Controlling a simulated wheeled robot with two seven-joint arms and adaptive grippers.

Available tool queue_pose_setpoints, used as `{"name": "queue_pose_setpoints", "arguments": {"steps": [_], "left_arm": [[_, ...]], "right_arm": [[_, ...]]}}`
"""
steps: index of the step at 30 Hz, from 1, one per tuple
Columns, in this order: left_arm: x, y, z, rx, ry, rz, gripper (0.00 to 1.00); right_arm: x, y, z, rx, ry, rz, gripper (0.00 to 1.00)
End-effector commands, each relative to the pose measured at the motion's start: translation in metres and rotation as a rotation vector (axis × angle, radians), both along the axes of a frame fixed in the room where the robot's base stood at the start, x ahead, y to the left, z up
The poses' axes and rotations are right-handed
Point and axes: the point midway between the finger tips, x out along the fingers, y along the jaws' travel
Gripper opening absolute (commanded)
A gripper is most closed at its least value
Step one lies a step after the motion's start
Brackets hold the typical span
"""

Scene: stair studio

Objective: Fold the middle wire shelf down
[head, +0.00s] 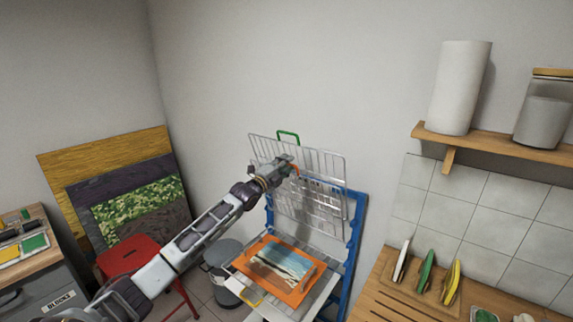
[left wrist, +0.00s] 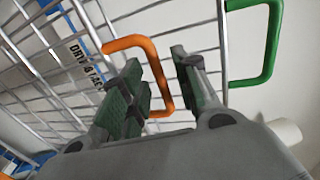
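The middle wire shelf (head: 312,208) stands folded up on a blue rack (head: 355,232), overlapping the upper wire shelf (head: 328,162). I take it as the shelf with the orange handle (head: 294,171). The orange handle also shows in the left wrist view (left wrist: 160,76). My left gripper (head: 288,165) is at this handle, partly covering it in the head view. In the left wrist view its green-padded fingers (left wrist: 160,82) are apart, with the handle's bar in the gap between them. My right gripper is not in view.
A green handle (head: 288,134) tops the upright upper shelf, close to my left gripper. A red stool (head: 130,252) and grey bin (head: 222,254) stand left; a wooden counter (head: 385,300) is right.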

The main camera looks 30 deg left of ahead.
Motion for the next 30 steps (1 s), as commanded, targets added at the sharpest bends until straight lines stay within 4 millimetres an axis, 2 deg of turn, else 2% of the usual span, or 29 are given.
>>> {"name": "queue_pose_setpoints", "arguments": {"steps": [14, 22, 30], "left_arm": [[0.0045, -0.0006, 0.0007, 0.000, 0.000, 0.000, 0.31], [0.0044, -0.0005, 0.0006, 0.000, 0.000, 0.000, 0.00], [0.0045, -0.0005, 0.0003, 0.000, 0.001, 0.000, 0.00]], "right_arm": [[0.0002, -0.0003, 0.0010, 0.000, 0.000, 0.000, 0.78], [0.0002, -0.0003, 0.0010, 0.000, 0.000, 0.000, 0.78], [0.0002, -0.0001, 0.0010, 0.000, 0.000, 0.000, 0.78]]}}
